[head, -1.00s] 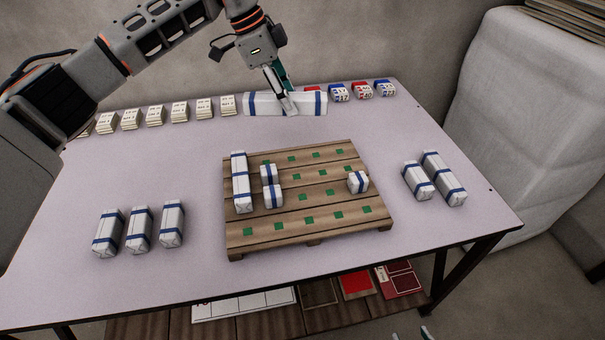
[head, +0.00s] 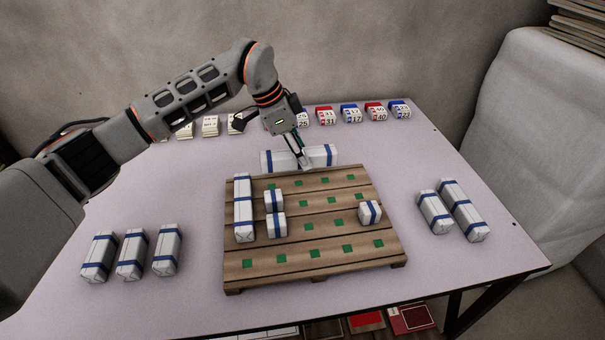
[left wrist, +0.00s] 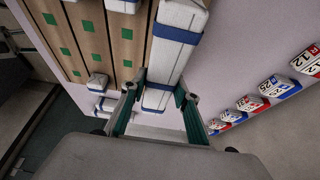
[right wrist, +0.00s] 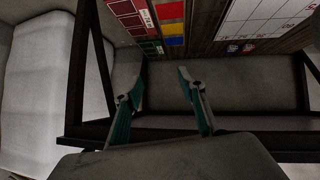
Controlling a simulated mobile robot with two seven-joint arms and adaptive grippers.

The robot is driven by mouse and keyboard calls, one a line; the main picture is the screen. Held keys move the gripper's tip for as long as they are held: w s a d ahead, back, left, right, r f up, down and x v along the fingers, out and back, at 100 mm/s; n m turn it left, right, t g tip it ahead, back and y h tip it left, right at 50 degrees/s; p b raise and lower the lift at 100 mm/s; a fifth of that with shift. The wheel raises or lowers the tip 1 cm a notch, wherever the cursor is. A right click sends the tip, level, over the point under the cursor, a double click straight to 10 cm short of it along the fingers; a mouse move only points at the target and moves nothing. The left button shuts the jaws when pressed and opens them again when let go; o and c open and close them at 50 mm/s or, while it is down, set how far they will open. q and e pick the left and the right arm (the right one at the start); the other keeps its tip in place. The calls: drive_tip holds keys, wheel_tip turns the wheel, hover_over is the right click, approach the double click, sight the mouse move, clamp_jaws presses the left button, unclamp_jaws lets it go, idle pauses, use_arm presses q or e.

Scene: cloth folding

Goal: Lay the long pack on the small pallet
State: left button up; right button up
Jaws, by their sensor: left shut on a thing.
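A long white pack (head: 319,156) with two blue bands lies crosswise in my left gripper (head: 302,163), just beyond the far edge of the wooden pallet (head: 300,266). In the left wrist view the fingers (left wrist: 161,88) are closed on both sides of the pack (left wrist: 176,45). The pallet has green squares. On it stand one long pack (head: 243,208) at the left, two short packs (head: 274,200) (head: 277,225) beside it, and one short pack (head: 370,212) at the right. My right gripper (right wrist: 155,82) is open and empty in its wrist view.
Three packs (head: 132,255) lie left of the pallet. Two more packs (head: 463,210) lie to the right. Small numbered blocks (head: 350,113) line the table's back edge. A pale padded chair (head: 530,140) stands at the right. The table (head: 200,310) is clear in front.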

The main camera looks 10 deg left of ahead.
sight(302, 183)
use_arm(q)
drive_tip(key=shift+f, duration=0.45)
wheel_tip(302, 183, down, 5)
drive_tip(key=shift+f+b, duration=0.1)
drive_tip(key=shift+b, duration=0.5)
drive_tip(key=shift+o, duration=0.2)
drive_tip(key=shift+f, duration=0.2)
drive_tip(key=shift+r, duration=0.15)
drive_tip(key=shift+c, duration=0.2)
use_arm(e)
drive_tip(key=shift+w+a+r, duration=0.15)
drive_tip(key=shift+w+r, duration=0.3)
drive_tip(key=shift+w, duration=0.25)
